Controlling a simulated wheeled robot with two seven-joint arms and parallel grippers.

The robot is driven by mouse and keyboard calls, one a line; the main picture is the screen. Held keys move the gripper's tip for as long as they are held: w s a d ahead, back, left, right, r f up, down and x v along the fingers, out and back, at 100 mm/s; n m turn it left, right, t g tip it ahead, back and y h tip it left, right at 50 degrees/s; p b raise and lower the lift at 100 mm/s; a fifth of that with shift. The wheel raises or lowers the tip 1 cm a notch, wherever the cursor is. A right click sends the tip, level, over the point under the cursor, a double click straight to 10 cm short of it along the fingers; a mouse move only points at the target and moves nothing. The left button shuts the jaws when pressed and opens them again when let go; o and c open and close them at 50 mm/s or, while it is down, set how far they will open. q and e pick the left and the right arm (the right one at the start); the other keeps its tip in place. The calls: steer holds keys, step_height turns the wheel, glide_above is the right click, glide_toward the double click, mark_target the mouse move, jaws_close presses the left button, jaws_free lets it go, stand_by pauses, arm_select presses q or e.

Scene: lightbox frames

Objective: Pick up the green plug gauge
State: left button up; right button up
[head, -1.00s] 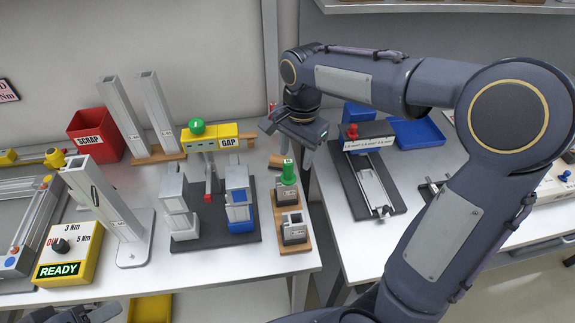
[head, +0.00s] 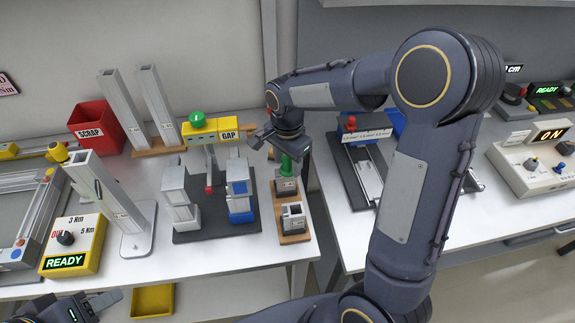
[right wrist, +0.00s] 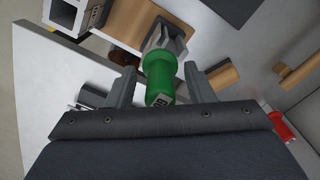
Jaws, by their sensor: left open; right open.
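The green plug gauge (head: 285,166) stands upright in a grey block on a wooden stand (head: 299,210) at the right edge of the left table. In the right wrist view the green plug gauge (right wrist: 158,76) lies between my right gripper's open fingers (right wrist: 158,88), with a gap on both sides. In the head view my right gripper (head: 271,146) is just above it and hides part of its top. My left gripper (head: 96,308) is open and empty at the bottom left, in front of the table, partly cut off by the frame.
A second grey block (head: 293,217) stands on the front of the wooden stand. Left of it is the dark gap fixture (head: 205,225) with metal blocks. A red scrap bin (head: 97,126) is at the back left. The yellow torque box (head: 71,246) stands at the front left.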

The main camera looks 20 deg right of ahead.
jaws_close()
